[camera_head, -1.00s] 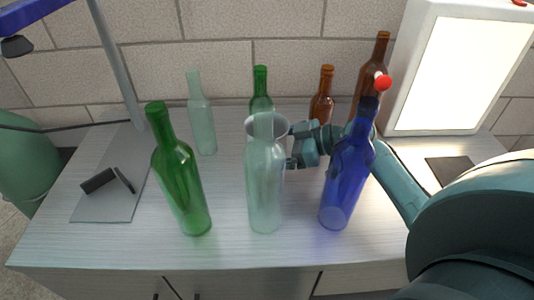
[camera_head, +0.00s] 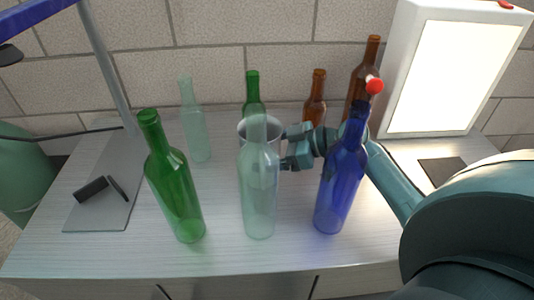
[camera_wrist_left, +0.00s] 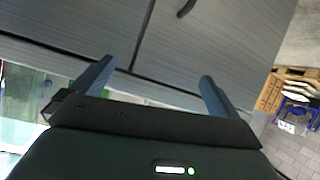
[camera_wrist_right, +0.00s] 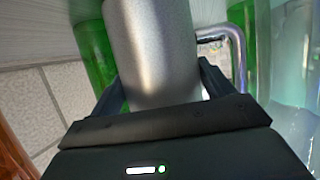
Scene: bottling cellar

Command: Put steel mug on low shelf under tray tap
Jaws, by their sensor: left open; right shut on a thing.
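The steel mug (camera_head: 243,131) is in the head view behind the clear front bottle (camera_head: 258,190), which hides much of it. My right gripper (camera_head: 290,146) is shut on the mug from its right side. The right wrist view shows the mug's grey wall (camera_wrist_right: 155,50) between the fingers, with its handle (camera_wrist_right: 241,55) to the right. I cannot tell whether its base touches the counter. My left gripper (camera_wrist_left: 155,85) is open and empty in front of grey cabinet doors (camera_wrist_left: 205,45); it is outside the head view. I cannot make out the tray tap or low shelf.
A green bottle (camera_head: 175,190) and a blue bottle (camera_head: 342,180) flank the clear one on the counter (camera_head: 100,255). Several bottles stand behind, near the brick wall. A lit panel (camera_head: 445,75) is at right. A grey plate with black pieces (camera_head: 105,215) lies left.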

